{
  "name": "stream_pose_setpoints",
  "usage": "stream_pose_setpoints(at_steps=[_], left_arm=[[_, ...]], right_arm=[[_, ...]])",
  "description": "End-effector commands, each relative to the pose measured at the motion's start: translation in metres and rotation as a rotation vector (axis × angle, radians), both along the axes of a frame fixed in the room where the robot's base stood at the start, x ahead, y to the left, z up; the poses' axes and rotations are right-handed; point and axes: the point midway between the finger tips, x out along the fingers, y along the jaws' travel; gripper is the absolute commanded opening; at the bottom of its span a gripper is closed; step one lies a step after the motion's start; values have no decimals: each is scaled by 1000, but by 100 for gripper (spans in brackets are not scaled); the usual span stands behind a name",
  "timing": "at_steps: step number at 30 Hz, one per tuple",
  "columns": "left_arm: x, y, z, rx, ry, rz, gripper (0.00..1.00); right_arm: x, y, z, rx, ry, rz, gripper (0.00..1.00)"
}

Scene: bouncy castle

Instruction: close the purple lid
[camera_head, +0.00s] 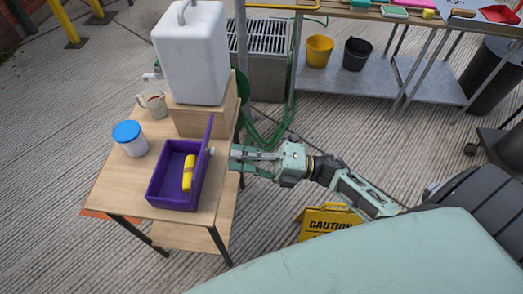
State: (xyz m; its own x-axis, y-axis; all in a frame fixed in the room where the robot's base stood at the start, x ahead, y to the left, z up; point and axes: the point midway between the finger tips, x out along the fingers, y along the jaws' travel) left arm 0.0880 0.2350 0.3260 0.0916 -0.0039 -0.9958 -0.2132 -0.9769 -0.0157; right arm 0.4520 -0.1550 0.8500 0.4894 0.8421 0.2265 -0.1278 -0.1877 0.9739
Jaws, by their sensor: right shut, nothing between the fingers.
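A purple box (158,185) stands open on the wooden table, with a yellow object (188,173) lying inside. Its purple lid (207,143) stands upright along the box's right side, seen nearly edge-on. My right gripper (233,158) is shut and empty, just to the right of the lid and box. Its fingers point left toward the lid; I cannot tell whether they touch it. My left gripper is not in view.
On the wooden table (118,180) are a white jar with a blue lid (130,139), a clear jug (154,101) and a white water container (191,55) on a wooden block (200,120). A yellow caution sign (325,222) stands below my right arm.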

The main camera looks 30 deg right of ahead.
Motion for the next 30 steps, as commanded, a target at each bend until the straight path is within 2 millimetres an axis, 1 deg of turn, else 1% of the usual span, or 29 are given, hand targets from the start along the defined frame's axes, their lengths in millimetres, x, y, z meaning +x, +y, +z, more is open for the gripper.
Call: stream_pose_setpoints(at_steps=[1,3,9,22,30], left_arm=[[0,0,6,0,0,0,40],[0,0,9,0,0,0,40],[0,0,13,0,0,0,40],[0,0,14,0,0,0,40],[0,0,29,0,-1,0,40]], right_arm=[[5,8,6,3,-2,0,0],[10,16,7,2,0,0,0],[17,29,8,1,1,-1,0],[18,31,8,-2,3,-1,0],[20,32,15,-39,28,0,0]])
